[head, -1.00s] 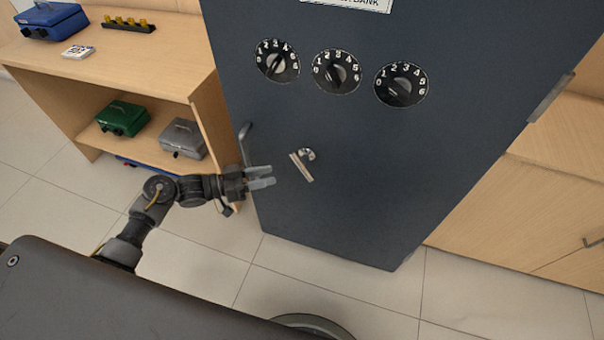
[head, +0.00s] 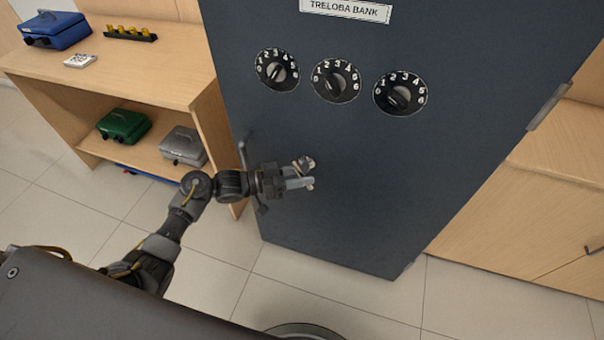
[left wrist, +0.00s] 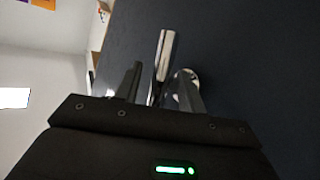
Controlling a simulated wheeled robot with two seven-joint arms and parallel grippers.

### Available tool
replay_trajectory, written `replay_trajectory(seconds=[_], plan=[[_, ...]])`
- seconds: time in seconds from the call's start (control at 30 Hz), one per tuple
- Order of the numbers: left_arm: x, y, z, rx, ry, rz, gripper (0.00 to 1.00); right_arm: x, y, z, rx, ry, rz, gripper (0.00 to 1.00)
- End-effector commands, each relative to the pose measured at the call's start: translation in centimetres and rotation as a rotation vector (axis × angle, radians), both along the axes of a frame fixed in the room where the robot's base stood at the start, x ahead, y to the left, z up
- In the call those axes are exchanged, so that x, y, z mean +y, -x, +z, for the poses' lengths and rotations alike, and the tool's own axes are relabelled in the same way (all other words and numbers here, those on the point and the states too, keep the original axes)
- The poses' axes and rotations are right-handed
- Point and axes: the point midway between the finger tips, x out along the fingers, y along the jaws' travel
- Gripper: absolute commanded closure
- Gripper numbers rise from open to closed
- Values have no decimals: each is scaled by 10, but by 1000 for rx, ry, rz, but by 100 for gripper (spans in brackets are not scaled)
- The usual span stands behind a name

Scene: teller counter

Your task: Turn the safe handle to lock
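The dark blue-grey safe (head: 330,220) fills the middle of the head view with its door shut. Its metal handle (head: 304,162) sits below the dials, partly hidden by my left gripper (head: 303,181). In the left wrist view the handle bar (left wrist: 163,58) shows between the two fingers of my left gripper (left wrist: 158,80). The fingers are apart, with gaps beside the bar, so the gripper is open around it and not clamped. The round handle hub (left wrist: 186,76) is partly behind the right finger. My right gripper is not in view.
Three numbered dials sit above the handle, the middle one (head: 335,80) among them. A curved grey pull handle (head: 243,155) is at the door's left edge. A wooden shelf unit (head: 150,75) with cash boxes stands left; wooden cabinets (head: 500,220) stand right.

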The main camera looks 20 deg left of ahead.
Motion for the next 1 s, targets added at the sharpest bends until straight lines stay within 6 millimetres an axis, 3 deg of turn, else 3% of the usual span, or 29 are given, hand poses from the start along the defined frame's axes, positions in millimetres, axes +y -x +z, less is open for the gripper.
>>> replay_trajectory(seconds=[0.37, 0.67, 1.0], plan=[[-5, -2, 0, 1, 0, 0, 62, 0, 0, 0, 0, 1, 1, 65], [-4, -2, 0, 1, 0, 0, 100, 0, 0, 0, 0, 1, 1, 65], [-4, -2, -2, 5, 46, 2, 100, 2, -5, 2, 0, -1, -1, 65]])
